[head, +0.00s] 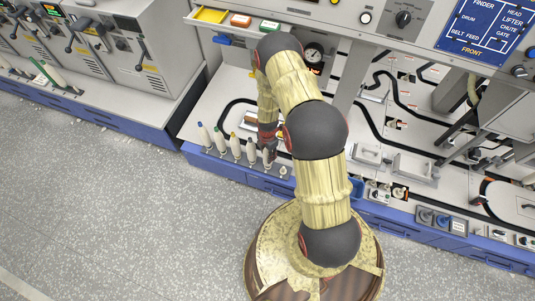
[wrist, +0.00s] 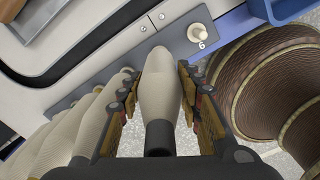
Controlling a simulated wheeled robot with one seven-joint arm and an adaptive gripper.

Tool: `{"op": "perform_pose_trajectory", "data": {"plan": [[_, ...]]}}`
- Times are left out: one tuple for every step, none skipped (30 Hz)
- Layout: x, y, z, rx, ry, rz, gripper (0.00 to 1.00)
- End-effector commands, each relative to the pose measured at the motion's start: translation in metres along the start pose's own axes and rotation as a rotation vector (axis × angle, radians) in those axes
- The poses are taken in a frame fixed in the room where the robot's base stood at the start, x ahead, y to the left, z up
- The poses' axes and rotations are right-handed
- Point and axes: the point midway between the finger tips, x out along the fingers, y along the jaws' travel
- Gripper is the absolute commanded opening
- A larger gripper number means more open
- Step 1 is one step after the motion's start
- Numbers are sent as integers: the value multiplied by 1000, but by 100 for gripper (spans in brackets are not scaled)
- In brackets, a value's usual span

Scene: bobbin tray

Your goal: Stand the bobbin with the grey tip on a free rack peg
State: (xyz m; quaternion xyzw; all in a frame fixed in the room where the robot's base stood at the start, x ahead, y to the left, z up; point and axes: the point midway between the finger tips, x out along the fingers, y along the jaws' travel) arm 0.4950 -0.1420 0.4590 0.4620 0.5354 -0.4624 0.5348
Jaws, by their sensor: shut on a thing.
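My gripper (wrist: 160,95) is shut on a cream bobbin (wrist: 160,80) with a dark grey tip (wrist: 158,138) towards my palm. The bobbin looks upright, its wider end towards the rack (wrist: 135,30). I cannot tell whether it rests on a peg or is just above the rack. In the head view my gripper (head: 268,138) is at the right end of the bobbin row, with the held bobbin (head: 267,158) partly hidden. A bare peg (wrist: 198,32) marked 6 stands right of it; it also shows in the head view (head: 283,171).
Several other bobbins stand in a row to the left, including blue-tipped (head: 203,134), green-tipped (head: 218,139) and orange-tipped (head: 235,145) ones. The nearest neighbour (wrist: 100,110) is close to my left finger. A blue bin (wrist: 240,25) lies beyond peg 6.

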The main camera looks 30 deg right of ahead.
Motion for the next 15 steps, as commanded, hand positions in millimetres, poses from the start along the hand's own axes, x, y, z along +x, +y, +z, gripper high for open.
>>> {"op": "perform_pose_trajectory", "data": {"plan": [[2, 0, 0, 0, 0, 0, 7], [2, 0, 0, 0, 0, 0, 7], [2, 0, 0, 0, 0, 0, 37], [1, 0, 0, 0, 0, 0, 39], [1, 0, 0, 0, 0, 0, 40], [1, 0, 0, 0, 0, 0, 43], [1, 0, 0, 0, 0, 0, 43], [1, 0, 0, 0, 0, 0, 43], [1, 0, 0, 0, 0, 0, 43], [1, 0, 0, 0, 0, 0, 43], [1, 0, 0, 0, 0, 0, 43], [1, 0, 0, 0, 0, 0, 43], [1, 0, 0, 0, 0, 0, 43], [1, 0, 0, 0, 0, 0, 43], [0, 0, 0, 0, 0, 0, 43]]}}
